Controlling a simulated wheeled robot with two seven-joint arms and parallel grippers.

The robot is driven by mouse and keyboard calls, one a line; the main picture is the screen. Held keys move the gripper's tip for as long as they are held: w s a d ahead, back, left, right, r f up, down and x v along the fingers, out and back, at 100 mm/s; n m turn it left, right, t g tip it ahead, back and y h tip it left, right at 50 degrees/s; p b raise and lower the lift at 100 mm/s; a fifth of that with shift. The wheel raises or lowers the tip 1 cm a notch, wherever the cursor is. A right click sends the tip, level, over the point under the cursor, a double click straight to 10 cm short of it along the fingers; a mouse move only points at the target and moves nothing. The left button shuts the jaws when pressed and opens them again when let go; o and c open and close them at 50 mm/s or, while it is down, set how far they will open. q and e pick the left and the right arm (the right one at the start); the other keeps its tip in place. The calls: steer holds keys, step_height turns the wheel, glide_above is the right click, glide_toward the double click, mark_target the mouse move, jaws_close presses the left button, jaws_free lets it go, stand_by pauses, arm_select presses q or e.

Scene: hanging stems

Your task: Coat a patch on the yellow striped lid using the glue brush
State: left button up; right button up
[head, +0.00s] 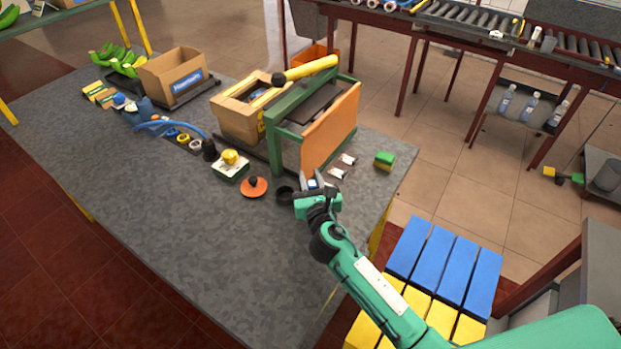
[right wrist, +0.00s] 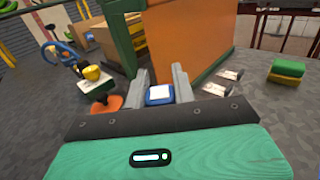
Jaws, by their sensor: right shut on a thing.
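My right gripper (head: 311,182) is low over the table near its right side, in front of the green frame. In the right wrist view its two grey fingers (right wrist: 163,84) are shut on a small blue block with a white top (right wrist: 160,94). I cannot tell whether this block is part of the glue brush; no bristles show. I cannot make out a striped lid for certain. A round yellow piece (head: 230,157) sits on a white and green block, and small blue, yellow and white rings (head: 183,138) lie farther left. My left gripper is out of view.
An orange disc with a dark knob (head: 254,187) and a black ring (head: 285,194) lie left of the gripper. The green frame with an orange panel (head: 331,130) stands behind. Two small pale pieces (head: 342,165) and a green-yellow sponge (head: 384,160) lie right. The front table (head: 220,260) is clear.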

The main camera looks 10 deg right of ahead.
steer(key=shift+f+b, duration=0.4)
steer(key=shift+f, duration=0.15)
stand_by(0.4)
stand_by(1.2)
step_height(320, 180, up, 7)
steer(key=p, duration=0.7)
steer(key=shift+p, duration=0.4)
steer(key=shift+s, duration=0.1)
stand_by(0.3)
